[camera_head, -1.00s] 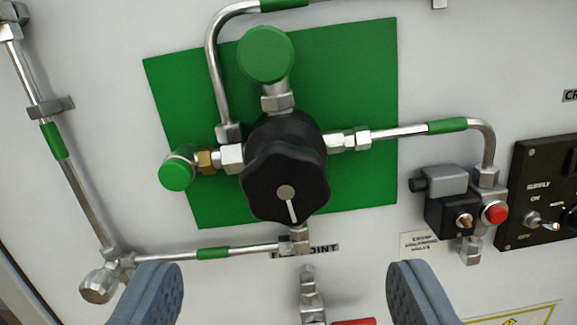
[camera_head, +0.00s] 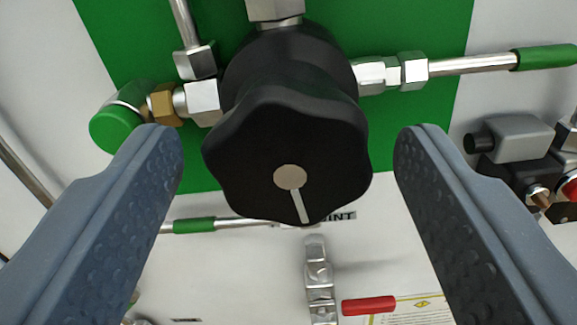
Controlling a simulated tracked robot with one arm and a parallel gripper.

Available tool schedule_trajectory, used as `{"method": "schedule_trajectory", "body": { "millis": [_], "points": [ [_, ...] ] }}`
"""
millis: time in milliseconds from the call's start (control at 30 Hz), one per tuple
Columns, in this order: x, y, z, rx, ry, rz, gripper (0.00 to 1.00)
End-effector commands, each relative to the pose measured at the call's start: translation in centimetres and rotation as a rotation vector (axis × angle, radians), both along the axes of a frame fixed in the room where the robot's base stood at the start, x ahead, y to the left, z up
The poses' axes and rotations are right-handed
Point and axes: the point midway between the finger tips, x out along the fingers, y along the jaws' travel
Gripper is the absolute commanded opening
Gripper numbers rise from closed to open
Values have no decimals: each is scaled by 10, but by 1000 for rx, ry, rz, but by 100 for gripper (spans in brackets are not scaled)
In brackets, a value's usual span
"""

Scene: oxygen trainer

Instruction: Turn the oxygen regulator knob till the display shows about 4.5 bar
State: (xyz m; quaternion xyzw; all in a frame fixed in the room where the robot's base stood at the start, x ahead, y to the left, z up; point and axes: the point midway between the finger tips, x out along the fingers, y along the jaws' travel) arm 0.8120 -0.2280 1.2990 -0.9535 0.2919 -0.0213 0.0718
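The regulator knob (camera_head: 285,150) is black and lobed, with a silver centre cap and a white pointer line. The line points down and slightly right. The knob sits in the upper middle of the head view. My gripper (camera_head: 290,145) is open, with one grey finger on each side of the knob. A gap shows between the knob and each finger, so neither appears to touch it. No pressure display is in view.
A green panel (camera_head: 420,130) lies behind the knob. A green-capped fitting (camera_head: 116,130) sits close to the left fingertip. A steel pipe (camera_head: 470,64) runs right. A grey and black valve block (camera_head: 515,140) stands right of the right finger. A red handle (camera_head: 369,306) is below.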

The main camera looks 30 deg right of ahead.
Motion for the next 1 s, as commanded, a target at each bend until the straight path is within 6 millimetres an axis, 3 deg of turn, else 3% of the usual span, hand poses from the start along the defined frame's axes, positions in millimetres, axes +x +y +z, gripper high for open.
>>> {"method": "schedule_trajectory", "body": {
  "millis": [33,167,1000],
  "points": [
    [0,0,0,0,0,0,51],
    [0,0,0,0,0,0,17],
    [0,-1,3,161,-116,-1,18]
  ]
}}
